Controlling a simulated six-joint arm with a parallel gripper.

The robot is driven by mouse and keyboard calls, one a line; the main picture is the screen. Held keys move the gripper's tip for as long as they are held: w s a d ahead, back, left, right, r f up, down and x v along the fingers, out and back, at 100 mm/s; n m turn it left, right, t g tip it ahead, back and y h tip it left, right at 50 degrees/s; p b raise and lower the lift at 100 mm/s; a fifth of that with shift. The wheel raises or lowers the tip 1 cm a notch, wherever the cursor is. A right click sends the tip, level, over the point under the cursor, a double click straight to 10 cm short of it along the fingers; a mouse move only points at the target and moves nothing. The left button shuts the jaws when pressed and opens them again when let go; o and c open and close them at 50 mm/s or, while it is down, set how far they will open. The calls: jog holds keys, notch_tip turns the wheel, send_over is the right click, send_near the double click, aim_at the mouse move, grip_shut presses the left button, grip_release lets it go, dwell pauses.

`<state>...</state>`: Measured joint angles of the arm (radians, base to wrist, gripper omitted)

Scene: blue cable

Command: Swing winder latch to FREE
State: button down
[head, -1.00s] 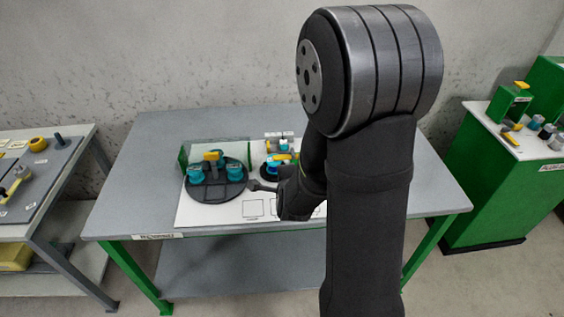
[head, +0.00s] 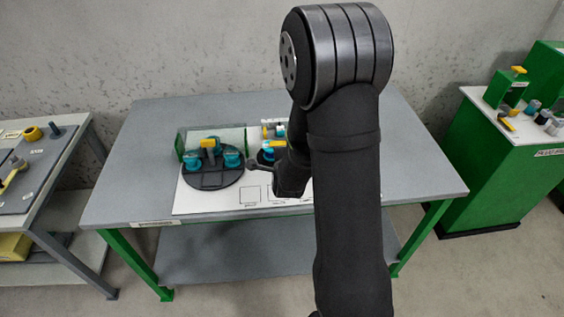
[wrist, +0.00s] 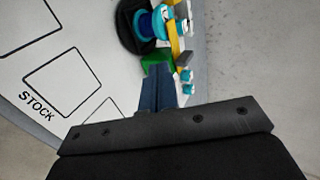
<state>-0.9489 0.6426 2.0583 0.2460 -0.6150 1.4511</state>
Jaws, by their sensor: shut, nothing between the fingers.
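A blue spool (wrist: 150,24) on a dark round base stands at the top of the wrist view, with a yellow bar (wrist: 174,44) beside it. In the head view the same small station, with its yellow lever (head: 281,144), is partly hidden by my arm. I cannot read any FREE mark or tell the latch position. My gripper (head: 252,164) is between this station and the large black disc (head: 208,180). Its fingers (wrist: 158,72) are shut and empty, pointing toward the spool base and a green block (wrist: 157,58); contact cannot be told.
The large disc carries teal blocks (head: 232,159) and a yellow handle (head: 207,143). A clear panel with a green end (head: 181,145) stands behind it. The white board (head: 225,205) has outlined squares, one marked STOCK (wrist: 65,82). The grey table (head: 420,175) is clear at right.

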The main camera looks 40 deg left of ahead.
aim_at(272, 143)
jog(key=x, duration=0.2)
jog(key=r+x, duration=0.1)
jog(key=x, duration=0.3)
jog(key=shift+w+a, duration=0.35)
jog(key=shift+a, duration=0.05)
jog(key=shift+w+a+r, duration=0.1)
jog(key=shift+w+a, duration=0.25)
jog(key=shift+w, duration=0.05)
jog(key=shift+a, duration=0.8)
jog(key=shift+w+a+m+t+h, duration=0.2)
jog(key=shift+a+m+t+h, duration=0.3)
jog(key=shift+m+h, duration=0.3)
jog(key=shift+w+a+m+t+h, duration=0.15)
jog(key=shift+a+m+t+h, duration=0.35)
jog(key=shift+m, duration=0.4)
jog(key=shift+w+a+m+t+h, duration=0.25)
jog(key=shift+m+t+h, duration=0.05)
jog(key=shift+m+h, duration=0.4)
jog(key=shift+w+a+m+t+h, duration=0.25)
jog(key=shift+m+t+h, duration=0.05)
jog(key=shift+m+h, duration=0.4)
jog(key=shift+w+a, duration=0.35)
jog(key=shift+w, duration=0.3)
jog(key=shift+w+a, duration=0.3)
jog(key=shift+w, duration=0.3)
jog(key=shift+w+a, duration=0.15)
jog(key=shift+w, duration=0.8)
